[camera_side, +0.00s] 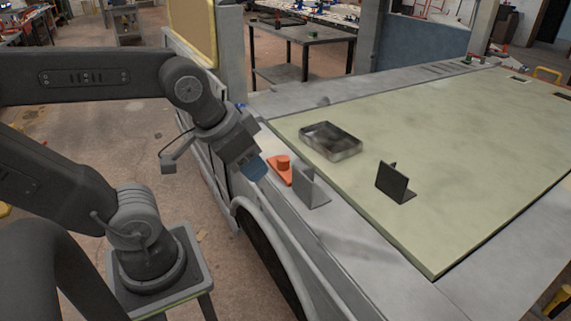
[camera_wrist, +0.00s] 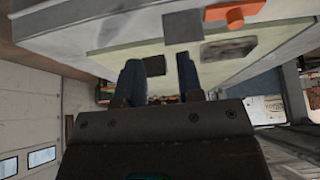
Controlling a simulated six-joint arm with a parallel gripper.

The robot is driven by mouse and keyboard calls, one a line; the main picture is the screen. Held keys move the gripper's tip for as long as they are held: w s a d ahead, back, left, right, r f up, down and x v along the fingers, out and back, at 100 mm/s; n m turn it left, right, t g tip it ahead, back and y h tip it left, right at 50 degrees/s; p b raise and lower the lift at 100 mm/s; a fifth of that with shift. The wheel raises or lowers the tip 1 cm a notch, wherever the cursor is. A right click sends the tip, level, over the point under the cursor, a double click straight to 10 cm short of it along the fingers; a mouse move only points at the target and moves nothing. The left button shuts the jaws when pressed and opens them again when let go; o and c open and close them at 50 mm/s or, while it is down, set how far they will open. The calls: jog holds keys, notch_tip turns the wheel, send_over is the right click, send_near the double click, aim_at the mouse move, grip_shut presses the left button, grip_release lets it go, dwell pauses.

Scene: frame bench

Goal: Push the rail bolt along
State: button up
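An orange piece with a short round knob (camera_side: 281,168) lies on the grey ledge of the bench; it looks like the rail bolt, but no clear rail shows. It also appears at the top right of the wrist view (camera_wrist: 236,12). A grey upright bracket (camera_side: 308,187) stands beside it on the right, and it shows in the wrist view (camera_wrist: 182,25). My gripper (camera_side: 257,170) is tilted downward just left of the orange piece in the side view. In the wrist view its two blue fingers (camera_wrist: 159,75) are apart, with nothing held between them.
A metal tray (camera_side: 331,138) and a dark angle bracket (camera_side: 394,183) stand on the pale green bench top (camera_side: 450,155). Much of the green top is clear. A grey table (camera_side: 302,37) stands behind. The ledge to the right of the grey bracket is bare.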

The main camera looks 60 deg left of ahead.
jog(key=shift+w+a+r+m, duration=0.15)
jog(key=shift+w+m, duration=0.15)
jog(key=shift+w, duration=0.1)
jog(key=shift+c, duration=0.7)
jog(key=w+a+m+g, duration=0.1)
jog(key=w+m, duration=0.1)
jog(key=w+a+m+g+y, duration=0.1)
jog(key=w, duration=0.2)
jog(key=w+a+r+m+g, duration=0.1)
jog(key=w+m, duration=0.1)
jog(key=w, duration=0.1)
jog(key=shift+a+r+m+g+y, duration=0.1)
jog(key=shift+m+g+y, duration=0.2)
jog(key=shift+g+y, duration=0.1)
grip_shut()
jog(key=m+g+y, duration=0.2)
jog(key=m+g, duration=0.2)
jog(key=m, duration=0.2)
send_near(289, 170)
jog(key=s+v, duration=0.1)
jog(key=v, duration=0.4)
jog(key=x, duration=0.6)
jog(key=w+x, duration=0.1)
jog(key=x, duration=0.2)
jog(key=shift+s+f, duration=0.1)
jog(key=shift+f, duration=0.3)
jog(key=shift+a, duration=0.1)
